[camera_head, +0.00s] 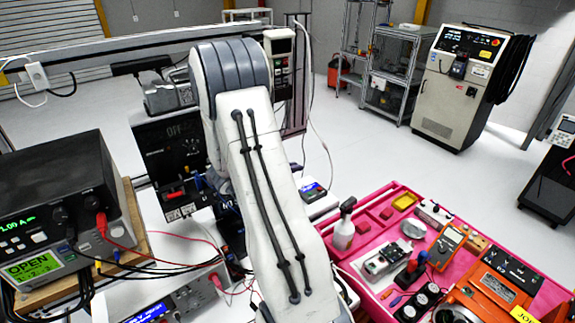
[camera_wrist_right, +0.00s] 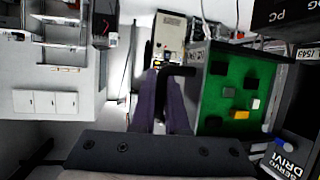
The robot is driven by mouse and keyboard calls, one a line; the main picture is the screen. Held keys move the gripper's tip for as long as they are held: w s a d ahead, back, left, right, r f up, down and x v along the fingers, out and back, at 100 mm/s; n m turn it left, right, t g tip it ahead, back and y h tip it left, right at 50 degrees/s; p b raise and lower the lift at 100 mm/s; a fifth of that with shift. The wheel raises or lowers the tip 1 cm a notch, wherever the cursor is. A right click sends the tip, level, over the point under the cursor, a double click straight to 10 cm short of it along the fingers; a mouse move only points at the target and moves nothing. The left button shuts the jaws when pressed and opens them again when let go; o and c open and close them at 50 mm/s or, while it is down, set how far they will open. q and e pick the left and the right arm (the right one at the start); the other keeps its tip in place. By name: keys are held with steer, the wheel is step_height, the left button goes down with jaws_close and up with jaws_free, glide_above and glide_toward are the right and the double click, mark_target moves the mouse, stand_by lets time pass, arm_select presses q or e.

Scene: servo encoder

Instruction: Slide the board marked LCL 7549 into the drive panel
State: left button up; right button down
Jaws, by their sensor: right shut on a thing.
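In the right wrist view, my right gripper (camera_wrist_right: 164,78) is shut on the black handle of a green circuit board (camera_wrist_right: 235,85). The board has a grey front edge with a small pale label I cannot read, and dark, white and yellow parts on its face. In the head view, my right arm hides the gripper and the board. A black panel with an OFF marking (camera_head: 170,150) and a red switch stands left of my arm; I cannot tell if it is the drive panel. A dark part lettered SERVO DRIVE (camera_wrist_right: 285,160) shows at the wrist view's lower right. My left gripper is not in view.
A bench supply with a green display (camera_head: 50,215) stands at left, with red and black leads beside it. A pink tray (camera_head: 335,235) with tools and meters lies at right. A beige cabinet (camera_head: 450,85) and wire racks stand behind, across open floor.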

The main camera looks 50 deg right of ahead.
steer(key=shift+w+d+f+p, duration=0.1)
steer(key=shift+w+d, duration=0.7)
steer(key=shift+w, duration=1.85)
steer(key=shift+w+d+p, duration=0.1)
steer(key=shift+w+d, duration=0.7)
steer(key=shift+w, duration=1.8)
steer(key=shift+w+d+f+p, duration=0.1)
steer(key=shift+w+d, duration=0.7)
steer(key=shift+w, duration=1.85)
steer(key=shift+w, duration=0.1)
steer(key=c, duration=0.8)
jaws_free()
steer(key=shift+c, duration=0.2)
